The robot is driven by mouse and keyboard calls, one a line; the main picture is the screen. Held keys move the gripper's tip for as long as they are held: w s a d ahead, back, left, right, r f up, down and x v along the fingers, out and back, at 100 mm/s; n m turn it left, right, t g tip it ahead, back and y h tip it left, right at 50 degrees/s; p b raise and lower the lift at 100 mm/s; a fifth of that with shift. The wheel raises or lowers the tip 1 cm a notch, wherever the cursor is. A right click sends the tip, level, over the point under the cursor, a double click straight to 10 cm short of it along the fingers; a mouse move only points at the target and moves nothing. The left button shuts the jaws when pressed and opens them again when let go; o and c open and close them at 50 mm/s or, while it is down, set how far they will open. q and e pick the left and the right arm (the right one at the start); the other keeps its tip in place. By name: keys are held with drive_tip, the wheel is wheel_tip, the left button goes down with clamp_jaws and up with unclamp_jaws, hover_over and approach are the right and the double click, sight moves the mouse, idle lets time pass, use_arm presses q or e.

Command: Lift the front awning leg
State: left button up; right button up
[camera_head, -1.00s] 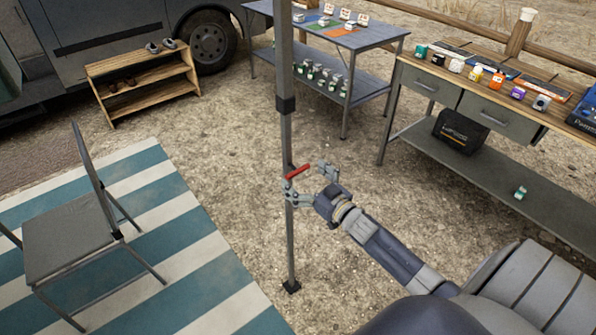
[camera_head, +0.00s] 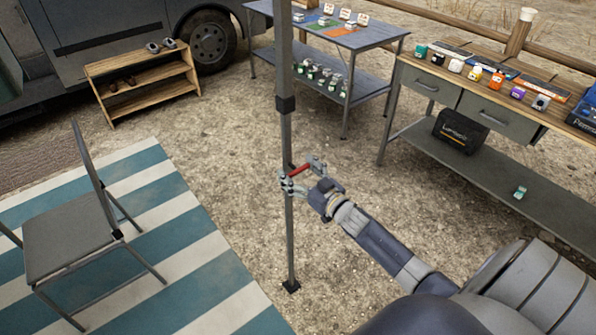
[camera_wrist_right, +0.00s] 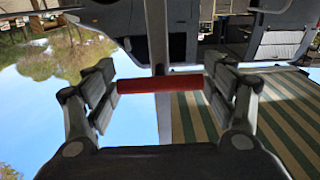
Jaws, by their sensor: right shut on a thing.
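The front awning leg (camera_head: 288,235) is a grey upright pole with a dark collar and a small dark foot on the gravel. A red handle (camera_head: 301,169) sticks out from its right side. My right gripper (camera_head: 301,174) is shut on this handle. In the right wrist view the red handle (camera_wrist_right: 160,83) lies across between the two finger pads, with the grey leg (camera_wrist_right: 157,35) behind it. The foot looks to be at ground level; I cannot tell whether it touches. My left gripper is not in view.
A folding chair (camera_head: 70,235) stands on the striped mat (camera_head: 200,295) to the left. A wooden shoe rack (camera_head: 145,85) stands by the van. A grey table (camera_head: 370,38) and a workbench (camera_head: 480,185) with small goods are behind and right. Gravel around the leg is clear.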

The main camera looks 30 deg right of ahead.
wheel_tip(320, 180, up, 13)
drive_tip(key=p, duration=1.1)
drive_tip(key=shift+w+f, duration=0.1)
drive_tip(key=shift+w, duration=0.05)
drive_tip(key=o, duration=1.6)
drive_tip(key=shift+c, duration=0.2)
drive_tip(key=shift+f, duration=0.15)
drive_tip(key=shift+s, duration=0.2)
drive_tip(key=s+d, duration=0.1)
drive_tip(key=s, duration=1)
drive_tip(key=shift+s, duration=0.4)
